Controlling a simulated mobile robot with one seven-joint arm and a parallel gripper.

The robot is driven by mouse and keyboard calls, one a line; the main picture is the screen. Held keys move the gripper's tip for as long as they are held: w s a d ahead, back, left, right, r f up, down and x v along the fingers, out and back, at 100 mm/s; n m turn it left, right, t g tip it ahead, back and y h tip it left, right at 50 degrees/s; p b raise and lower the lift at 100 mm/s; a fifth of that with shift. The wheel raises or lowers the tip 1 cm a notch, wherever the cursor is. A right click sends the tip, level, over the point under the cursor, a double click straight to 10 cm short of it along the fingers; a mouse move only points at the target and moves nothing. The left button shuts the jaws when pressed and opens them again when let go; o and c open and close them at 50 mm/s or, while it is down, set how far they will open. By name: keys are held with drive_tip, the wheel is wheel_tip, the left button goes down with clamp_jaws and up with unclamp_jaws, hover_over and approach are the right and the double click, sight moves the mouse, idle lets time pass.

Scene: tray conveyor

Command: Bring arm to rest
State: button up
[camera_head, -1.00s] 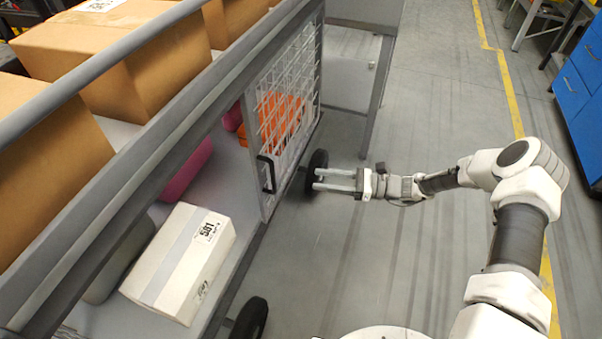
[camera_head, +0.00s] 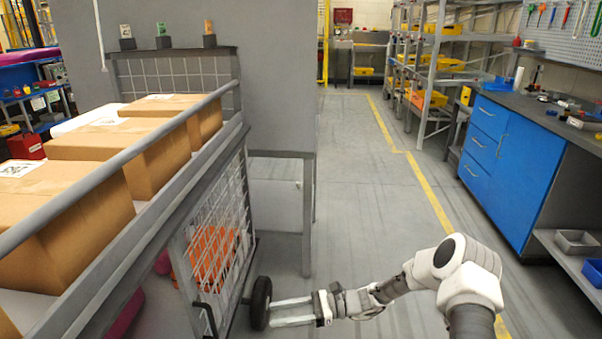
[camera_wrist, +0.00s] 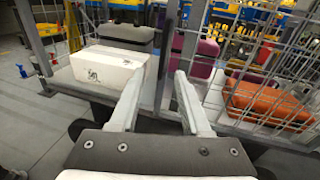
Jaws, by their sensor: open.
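My gripper (camera_head: 290,311) is at the bottom middle of the head view, with its two pale fingers spread and pointing left. It is open and empty, beside a black wheel (camera_head: 261,303) of the cart. The wrist view shows the fingers (camera_wrist: 156,103) apart with nothing between them. They point toward the cart's lower shelf and its wire mesh door (camera_wrist: 262,55). My arm is bent, with its elbow at the lower right of the head view.
The cart bears several cardboard boxes (camera_head: 145,160). Its lower shelf holds a white box (camera_wrist: 105,76), and an orange item (camera_wrist: 268,104) shows behind the mesh. A blue drawer cabinet (camera_head: 510,165) stands at the right. The aisle floor (camera_head: 365,185) between is clear.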

drive_tip(key=s+d+r+n+h, duration=0.3)
drive_tip(key=s+r+n+h, duration=0.1)
drive_tip(key=r, duration=0.3)
drive_tip(key=s+d+r+n+t+h, duration=0.1)
drive_tip(key=s+d+r+n+h, duration=0.25)
drive_tip(key=r, duration=0.35)
drive_tip(key=s+d+r+n+h, duration=0.3)
drive_tip(key=d+r+n+h, duration=0.15)
drive_tip(key=r, duration=0.25)
drive_tip(key=s+d+r+n+t+h, duration=0.45)
drive_tip(key=s+d+r+t, duration=0.4)
drive_tip(key=s, duration=0.55)
wheel_tip(320, 180, up, 22)
drive_tip(key=g+p, duration=0.1)
drive_tip(key=p, duration=1.8)
drive_tip(key=shift+w+d+f+h+p, duration=0.15)
drive_tip(key=shift+f+h+p, duration=0.1)
drive_tip(key=shift+h+p, duration=0.15)
drive_tip(key=shift+m, duration=0.25)
